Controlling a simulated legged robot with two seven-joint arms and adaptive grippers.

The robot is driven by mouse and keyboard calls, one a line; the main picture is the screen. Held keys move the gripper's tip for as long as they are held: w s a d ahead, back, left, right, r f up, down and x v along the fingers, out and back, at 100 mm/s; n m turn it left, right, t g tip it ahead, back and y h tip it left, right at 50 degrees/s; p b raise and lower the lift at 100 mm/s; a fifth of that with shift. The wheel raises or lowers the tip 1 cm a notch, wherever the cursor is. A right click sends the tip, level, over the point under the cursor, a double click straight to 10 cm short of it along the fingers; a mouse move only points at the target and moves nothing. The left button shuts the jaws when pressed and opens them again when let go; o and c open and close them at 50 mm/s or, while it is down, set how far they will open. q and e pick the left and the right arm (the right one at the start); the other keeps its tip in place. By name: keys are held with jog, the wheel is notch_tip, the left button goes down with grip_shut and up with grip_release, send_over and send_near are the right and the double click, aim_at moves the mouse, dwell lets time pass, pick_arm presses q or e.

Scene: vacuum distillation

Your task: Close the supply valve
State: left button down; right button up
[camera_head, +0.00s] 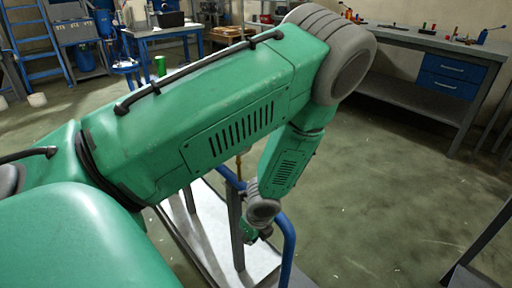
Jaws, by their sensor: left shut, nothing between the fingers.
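My left arm crosses the view from the left, bends at the grey elbow and reaches down. My left gripper (262,236) is at its lower end, small and partly hidden by the wrist. It appears shut and empty, beside a curved blue pipe (289,240) and a grey upright post (236,225). A small brass-coloured part (239,166) shows just under my arm near the top of the post. I cannot tell whether it belongs to the supply valve. No valve handle is clearly visible; my arm hides much of this area. My right gripper is out of view.
A white-topped low stand (208,222) lies under my arm. A workbench (405,38) with blue drawers and small tools stands at the back right. A blue-framed table (165,31) and a blue ladder (35,45) stand at the back left. The floor at right centre is clear.

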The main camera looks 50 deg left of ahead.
pick_arm(q)
jog(key=shift+a+r+p, duration=0.1)
jog(key=shift+a+p, duration=0.35)
jog(key=shift+p, duration=0.2)
jog(key=v, duration=1.2)
jog(key=shift+d, duration=0.3)
